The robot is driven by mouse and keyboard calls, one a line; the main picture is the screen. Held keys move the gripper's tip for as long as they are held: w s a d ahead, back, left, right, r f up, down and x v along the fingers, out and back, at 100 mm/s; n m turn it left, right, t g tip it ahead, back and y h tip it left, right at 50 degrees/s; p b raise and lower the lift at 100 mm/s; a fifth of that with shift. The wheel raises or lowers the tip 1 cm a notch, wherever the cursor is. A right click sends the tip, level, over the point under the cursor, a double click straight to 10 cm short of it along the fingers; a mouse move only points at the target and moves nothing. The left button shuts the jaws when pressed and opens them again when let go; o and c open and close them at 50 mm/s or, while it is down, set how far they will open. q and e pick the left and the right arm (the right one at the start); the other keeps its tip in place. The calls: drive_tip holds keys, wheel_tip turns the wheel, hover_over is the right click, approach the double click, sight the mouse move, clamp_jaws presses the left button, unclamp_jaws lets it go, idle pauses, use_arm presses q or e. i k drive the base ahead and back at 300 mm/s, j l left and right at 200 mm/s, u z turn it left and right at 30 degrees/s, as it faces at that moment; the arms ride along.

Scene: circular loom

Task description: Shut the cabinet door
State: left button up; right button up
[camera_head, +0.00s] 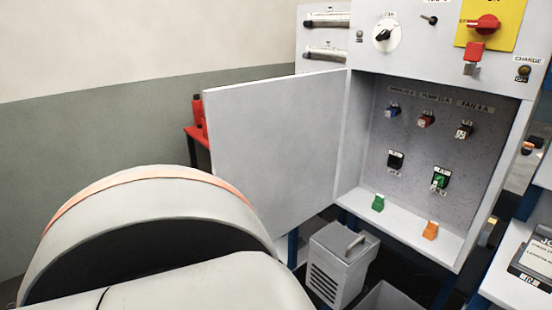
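The cabinet door (275,155) is a plain light-grey panel. It stands wide open, swung out to the left from its hinge on the left side of the cabinet opening. The cabinet (349,150) is open to view, with several switches and coloured plugs on its speckled back panel and a green and an orange block on its floor. My arm's large rounded white link fills the lower left and covers the area below and left of the door. Neither gripper shows in this view.
A yellow plate with a red rotary switch (486,23) and a fan knob (385,34) sit above the cabinet. A grey vented box (340,262) stands below it. A red stand (197,131) is behind the door. A shelf (510,283) with a black device is at lower right.

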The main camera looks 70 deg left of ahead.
sight(276, 141)
drive_tip(key=k+j, duration=0.15)
drive_tip(key=j, duration=0.3)
drive_tip(key=k+j, duration=0.15)
drive_tip(key=j, duration=0.3)
drive_tip(key=k+j, duration=0.15)
drive_tip(key=j, duration=0.35)
drive_tip(key=k+j, duration=0.15)
drive_tip(key=j, duration=0.3)
drive_tip(key=k+j, duration=0.15)
drive_tip(key=j, duration=0.3)
drive_tip(key=k+j, duration=0.15)
drive_tip(key=j, duration=0.3)
drive_tip(key=k+j, duration=0.1)
drive_tip(key=j, duration=0.35)
drive_tip(key=k+j, duration=0.15)
drive_tip(key=j, duration=0.35)
